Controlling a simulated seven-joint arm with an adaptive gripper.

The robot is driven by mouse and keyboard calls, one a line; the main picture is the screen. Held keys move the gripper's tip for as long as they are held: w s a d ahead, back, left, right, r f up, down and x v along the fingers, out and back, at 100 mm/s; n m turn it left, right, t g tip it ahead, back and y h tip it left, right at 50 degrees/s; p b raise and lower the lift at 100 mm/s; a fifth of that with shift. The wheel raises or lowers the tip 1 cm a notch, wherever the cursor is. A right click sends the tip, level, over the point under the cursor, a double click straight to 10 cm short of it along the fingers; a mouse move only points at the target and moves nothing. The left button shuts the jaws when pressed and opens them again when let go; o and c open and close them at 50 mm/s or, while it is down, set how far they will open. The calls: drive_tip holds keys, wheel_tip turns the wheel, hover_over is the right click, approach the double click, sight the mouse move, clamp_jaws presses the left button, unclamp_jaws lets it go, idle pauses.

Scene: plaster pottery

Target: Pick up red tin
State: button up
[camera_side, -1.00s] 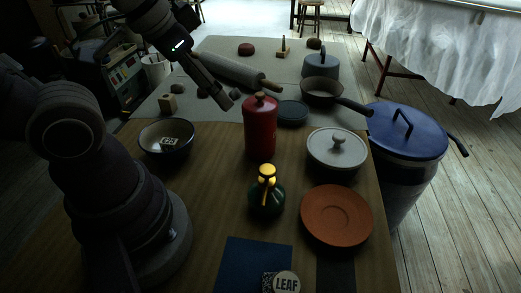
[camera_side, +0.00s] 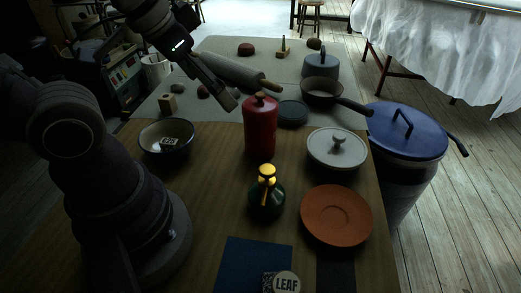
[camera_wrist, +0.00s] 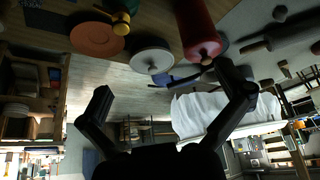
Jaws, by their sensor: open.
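The red tin (camera_side: 260,130) is a tall red cylinder with a lid and small knob, standing upright on the wooden table. In the wrist view the red tin (camera_wrist: 197,27) is at the top, right of centre, upside down in the picture. My gripper (camera_side: 232,102) is in the air close to the tin's upper left in the side view, apart from it as far as I can tell. In the wrist view my gripper (camera_wrist: 170,98) has its two black fingers spread wide with nothing between them.
A green bottle with yellow top (camera_side: 266,190) stands in front of the tin. A dark bowl (camera_side: 166,140) is left of it. A grey lidded pot (camera_side: 337,150) and an orange plate (camera_side: 337,214) are right. A rolling pin (camera_side: 235,72) and pan (camera_side: 321,91) lie behind.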

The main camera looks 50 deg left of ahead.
drive_tip(key=m+g, duration=0.5)
drive_tip(key=m, duration=0.9)
approach(259, 120)
drive_tip(key=shift+w+a+f, duration=0.2)
drive_tip(key=shift+w+a, duration=0.35)
drive_tip(key=shift+a, duration=0.05)
drive_tip(key=shift+w+a+f, duration=0.25)
drive_tip(key=shift+w+a, duration=0.25)
drive_tip(key=shift+a, duration=0.05)
drive_tip(key=shift+w+a+f+m+g, duration=0.15)
drive_tip(key=shift+w+a+f+m, duration=0.1)
drive_tip(key=shift+f+m, duration=0.2)
drive_tip(key=shift+w+a+f+m+g, duration=0.15)
drive_tip(key=shift+a+f+m, duration=0.05)
drive_tip(key=shift+f+m, duration=0.2)
wheel_tip(259, 120, down, 10)
drive_tip(key=shift+s+d, duration=0.1)
drive_tip(key=shift+d, duration=0.05)
drive_tip(key=shift+c, duration=0.3)
